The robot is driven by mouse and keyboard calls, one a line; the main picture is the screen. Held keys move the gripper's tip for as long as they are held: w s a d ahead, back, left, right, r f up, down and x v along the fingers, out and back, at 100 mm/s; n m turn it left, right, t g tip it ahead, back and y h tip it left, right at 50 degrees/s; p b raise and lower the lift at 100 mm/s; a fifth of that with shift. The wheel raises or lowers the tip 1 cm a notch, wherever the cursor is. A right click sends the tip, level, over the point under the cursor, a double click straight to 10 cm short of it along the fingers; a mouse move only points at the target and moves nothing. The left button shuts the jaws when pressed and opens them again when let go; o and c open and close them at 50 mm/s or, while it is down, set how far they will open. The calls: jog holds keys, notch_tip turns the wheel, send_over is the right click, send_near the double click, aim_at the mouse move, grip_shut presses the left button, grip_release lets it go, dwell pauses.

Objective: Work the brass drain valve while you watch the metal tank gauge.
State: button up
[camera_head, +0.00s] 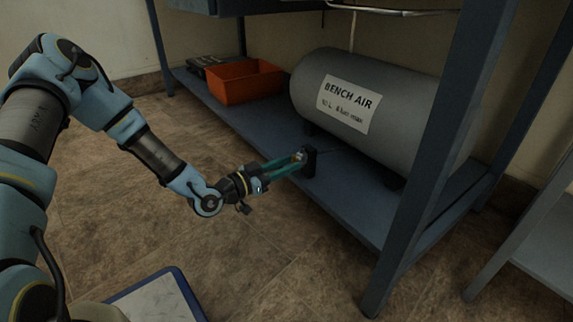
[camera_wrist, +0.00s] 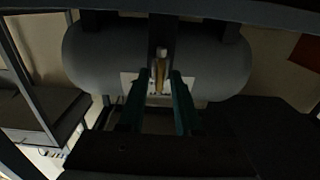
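A grey tank (camera_head: 420,112) labelled "BENCH AIR" lies on the lower shelf; it also shows in the wrist view (camera_wrist: 95,60). A small black post (camera_head: 310,162) stands in front of it. The brass drain valve (camera_wrist: 160,72) shows in the wrist view between the teal fingertips of my gripper (camera_wrist: 159,78), with a gap on both sides. In the head view my gripper (camera_head: 298,158) reaches the post, and its tips largely hide the valve. The fingers are apart. I cannot make out a metal gauge in either view.
An orange bin (camera_head: 245,83) sits on the blue shelf (camera_head: 345,200) left of the tank, with dark items behind it. A blue rack leg (camera_head: 430,150) rises right of my gripper. Open tiled floor (camera_head: 250,265) lies in front. A blue-edged panel (camera_head: 155,300) is at the bottom.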

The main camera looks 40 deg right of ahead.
jog(key=shift+o, duration=0.6)
jog(key=shift+a+r, duration=0.1)
jog(key=shift+a, duration=0.15)
jog(key=a+p, duration=0.4)
jog(key=a, duration=0.6)
jog(key=shift+w+a+p, duration=0.15)
jog(key=shift+w+p, duration=0.15)
jog(key=shift+p, duration=0.05)
